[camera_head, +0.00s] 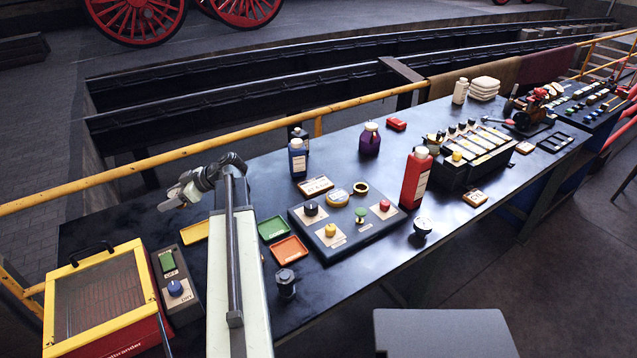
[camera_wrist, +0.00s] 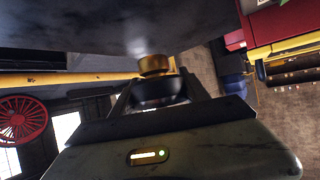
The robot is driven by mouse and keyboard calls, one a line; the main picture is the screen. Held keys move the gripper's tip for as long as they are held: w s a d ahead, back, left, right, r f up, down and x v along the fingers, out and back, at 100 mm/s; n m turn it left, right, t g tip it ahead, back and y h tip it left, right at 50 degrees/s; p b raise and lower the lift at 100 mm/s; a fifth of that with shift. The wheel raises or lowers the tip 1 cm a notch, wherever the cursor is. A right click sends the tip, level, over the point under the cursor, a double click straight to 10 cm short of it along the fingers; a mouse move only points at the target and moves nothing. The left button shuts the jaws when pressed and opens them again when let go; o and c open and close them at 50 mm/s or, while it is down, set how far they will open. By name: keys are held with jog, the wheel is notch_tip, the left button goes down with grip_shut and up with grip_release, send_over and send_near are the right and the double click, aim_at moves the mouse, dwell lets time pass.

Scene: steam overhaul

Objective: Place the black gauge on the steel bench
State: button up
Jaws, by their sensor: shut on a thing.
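My gripper (camera_head: 174,198) is at the left in the head view, raised over the far left part of the dark bench top (camera_head: 345,275). In the wrist view my gripper (camera_wrist: 157,92) is shut on a dark round thing with a brass-coloured part, which I take for the black gauge (camera_wrist: 158,90). The fingers and palm hide part of it, and its face does not show. In the head view the held thing is too small to make out. A similar black round piece (camera_head: 423,226) stands near the bench's front edge.
A yellow-framed red cabinet (camera_head: 103,300) and a switch box (camera_head: 176,287) stand at the left. Coloured trays (camera_head: 272,228), a button panel (camera_head: 348,220) and a red bottle (camera_head: 416,178) stand mid-bench. A yellow rail (camera_head: 160,157) runs behind. A grey-topped block (camera_head: 443,330) stands in front.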

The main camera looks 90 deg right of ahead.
jog(key=shift+m+h, duration=0.6)
jog(key=s+d+f+b, duration=0.2)
jog(key=s+d+f, duration=0.1)
jog(key=s+d+f+b, duration=0.2)
jog(key=s+d+f, duration=0.2)
jog(key=shift+s+d+f, duration=0.15)
jog(key=shift+d+f, duration=0.05)
jog(key=shift+d, duration=0.1)
jog(key=shift+s+r, duration=0.1)
jog(key=b, duration=0.2)
send_over(171, 213)
jog(key=shift+s+a+f, duration=0.1)
jog(key=shift+s+f, duration=0.3)
jog(key=shift+f, duration=0.25)
jog(key=shift+w+f, duration=0.15)
jog(key=shift+w, duration=0.4)
notch_tip(171, 213, down, 4)
jog(key=b, duration=0.3)
jog(key=shift+s+b, duration=0.15)
jog(key=shift+b, duration=0.2)
jog(key=shift+r, duration=0.35)
jog(key=shift+f, duration=0.1)
